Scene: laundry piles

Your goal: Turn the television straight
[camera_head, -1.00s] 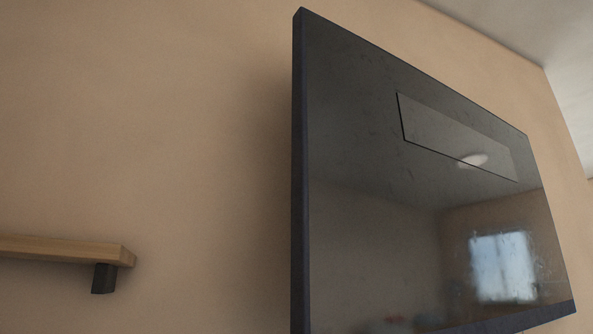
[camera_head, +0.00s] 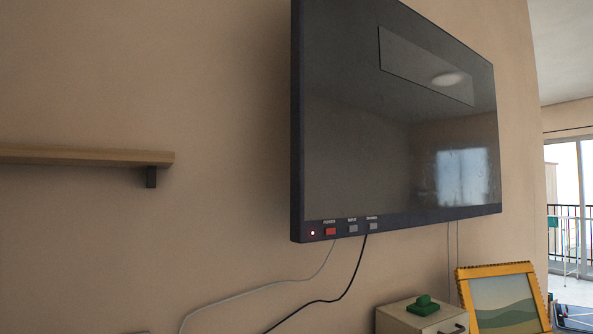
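The television (camera_head: 380,130) is a dark flat screen on the beige wall, right of the middle of the head view. Its left edge stands out from the wall and shows its side. The lower edge of the frame carries a red button (camera_head: 330,231) and grey buttons (camera_head: 353,228). The screen reflects a window and a ceiling lamp. The mount behind it is hidden. Neither of my grippers is in view.
A wooden shelf (camera_head: 85,156) juts from the wall at left. Cables (camera_head: 328,300) hang below the television. A small cabinet (camera_head: 398,321) with a green object (camera_head: 422,305) and a yellow picture frame (camera_head: 503,297) stand below right. A glazed opening (camera_head: 567,200) is at far right.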

